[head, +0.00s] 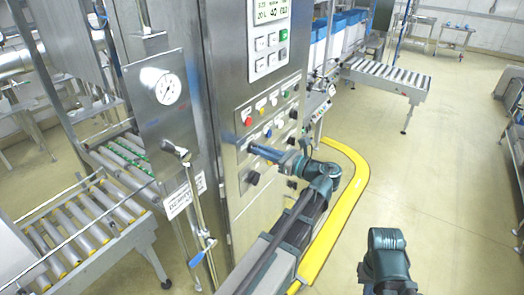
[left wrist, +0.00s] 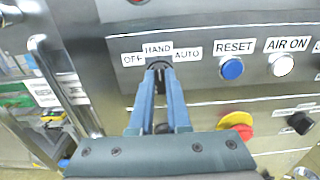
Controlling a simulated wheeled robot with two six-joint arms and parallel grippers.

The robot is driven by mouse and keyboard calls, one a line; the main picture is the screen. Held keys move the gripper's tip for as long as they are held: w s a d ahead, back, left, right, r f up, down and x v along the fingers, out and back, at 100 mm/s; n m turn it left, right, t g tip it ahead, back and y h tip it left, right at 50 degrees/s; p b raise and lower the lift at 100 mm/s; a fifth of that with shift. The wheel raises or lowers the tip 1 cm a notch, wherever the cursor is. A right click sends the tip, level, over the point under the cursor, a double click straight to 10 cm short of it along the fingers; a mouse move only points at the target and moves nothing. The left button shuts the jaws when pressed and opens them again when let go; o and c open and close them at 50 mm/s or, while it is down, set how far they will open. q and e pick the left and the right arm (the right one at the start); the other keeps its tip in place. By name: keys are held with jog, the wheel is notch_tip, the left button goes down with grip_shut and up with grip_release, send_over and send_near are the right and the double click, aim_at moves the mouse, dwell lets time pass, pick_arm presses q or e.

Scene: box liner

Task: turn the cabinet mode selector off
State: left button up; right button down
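The cabinet mode selector (left wrist: 158,64) is a dark knob under the labels OFF, HAND and AUTO, at the upper middle of the left wrist view. My left gripper (left wrist: 159,72) has its two blue fingers close together with the tips on either side of the knob, and it looks shut on it. The fingers hide most of the knob, so its pointing direction cannot be read. In the head view my left gripper (head: 252,149) reaches the control panel (head: 243,138) of the steel cabinet, and the selector is hidden there. My right gripper does not show.
A blue RESET button (left wrist: 232,68) and a white AIR ON button (left wrist: 281,64) sit right of the selector. A red emergency button (left wrist: 237,123) is below. A vertical metal handle (left wrist: 66,85) stands left. A yellow floor rail (head: 335,215) curves beside the cabinet.

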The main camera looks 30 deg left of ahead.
pick_arm(q)
grip_shut()
jog(key=shift+s+f+n, duration=0.1)
jog(key=shift+s+n, duration=0.05)
jog(key=shift+n, duration=2.05)
jog(key=shift+s+n, duration=0.1)
jog(key=shift+n, duration=2.1)
jog(key=o, duration=0.7)
grip_release()
jog(key=d, duration=0.9)
jog(key=s+d, duration=0.1)
jog(key=d, duration=0.3)
jog(key=shift+d, duration=0.4)
